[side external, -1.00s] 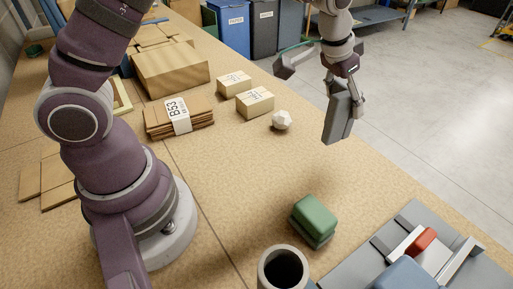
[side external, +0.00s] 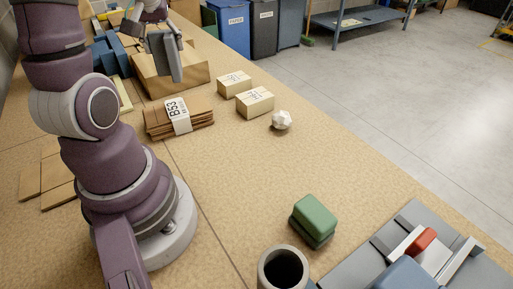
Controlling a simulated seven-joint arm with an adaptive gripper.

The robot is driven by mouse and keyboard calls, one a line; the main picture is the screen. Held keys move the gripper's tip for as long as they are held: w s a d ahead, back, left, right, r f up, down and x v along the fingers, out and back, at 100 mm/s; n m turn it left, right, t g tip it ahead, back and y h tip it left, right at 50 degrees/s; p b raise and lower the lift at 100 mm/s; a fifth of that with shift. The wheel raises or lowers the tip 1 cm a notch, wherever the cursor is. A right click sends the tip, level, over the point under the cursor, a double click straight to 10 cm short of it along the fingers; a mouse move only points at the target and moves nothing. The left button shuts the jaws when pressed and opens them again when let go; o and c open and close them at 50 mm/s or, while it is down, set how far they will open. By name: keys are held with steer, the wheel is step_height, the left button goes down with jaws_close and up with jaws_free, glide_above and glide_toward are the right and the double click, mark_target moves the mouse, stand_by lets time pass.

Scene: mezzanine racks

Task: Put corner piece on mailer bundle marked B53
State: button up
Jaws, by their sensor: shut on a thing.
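My gripper (side external: 160,32) is shut on a grey angular piece (side external: 166,58), which looks like the corner piece. The piece hangs below the fingers, in front of or above the large cardboard box. The fingertips are small and partly hidden. The mailer bundle marked B53 (side external: 158,122) is a stack of flat brown cardboard with a white band label. It lies on the table, nearer the camera than the held piece and apart from it.
The large cardboard box (side external: 192,76) stands behind the bundle. Two small labelled boxes (side external: 235,84) (side external: 255,102) and a white faceted ball (side external: 281,120) lie to its right. Blue blocks (side external: 103,53) stand at the back left. A green block (side external: 315,215) and grey tube (side external: 283,267) are nearer.

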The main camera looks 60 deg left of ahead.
mark_target(168, 73)
step_height(168, 73, down, 8)
steer(key=shift+s+a+r, duration=0.1)
steer(key=shift+s, duration=0.05)
steer(key=o, duration=0.8)
steer(key=shift+c, duration=0.2)
steer(key=w+d+v, duration=0.1)
steer(key=v, duration=1.1)
steer(key=w+d+m+t+h, duration=0.1)
steer(key=d+m+t+h, duration=0.2)
steer(key=d+m, duration=1)
steer(key=d+h, duration=0.1)
steer(key=d, duration=0.6)
steer(key=shift+w+d+t, duration=0.15)
steer(key=shift+w+t, duration=0.15)
steer(key=shift+t, duration=0.1)
